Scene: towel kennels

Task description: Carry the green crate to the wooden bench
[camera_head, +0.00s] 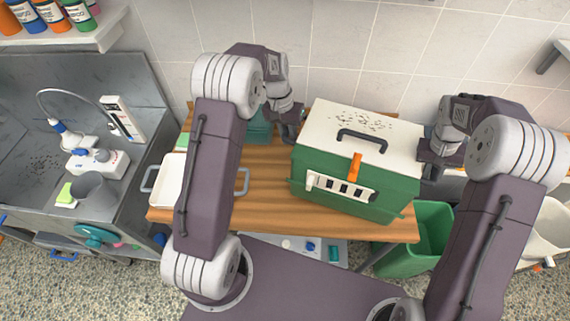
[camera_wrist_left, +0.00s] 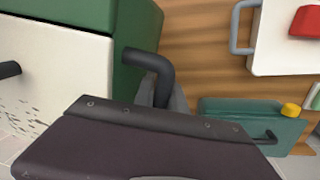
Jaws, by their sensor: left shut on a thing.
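The green crate (camera_head: 345,190) has a white lid with a dark handle and an orange latch. It is upright over the right part of the wooden bench (camera_head: 265,190); I cannot tell if its base touches the wood. My left gripper (camera_head: 292,125) is at the crate's left side. In the left wrist view it is shut on the dark side handle (camera_wrist_left: 150,65) of the crate (camera_wrist_left: 75,15); its fingers are mostly hidden. My right gripper (camera_head: 432,155) is close against the crate's right side, with its fingers hidden.
A white tray (camera_head: 172,178) with grey handles lies on the bench's left part, partly behind my left arm. A teal box (camera_head: 259,127) stands at the back; it also shows in the left wrist view (camera_wrist_left: 240,118). A green bin (camera_head: 432,235) stands below right. A sink counter (camera_head: 50,190) is left.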

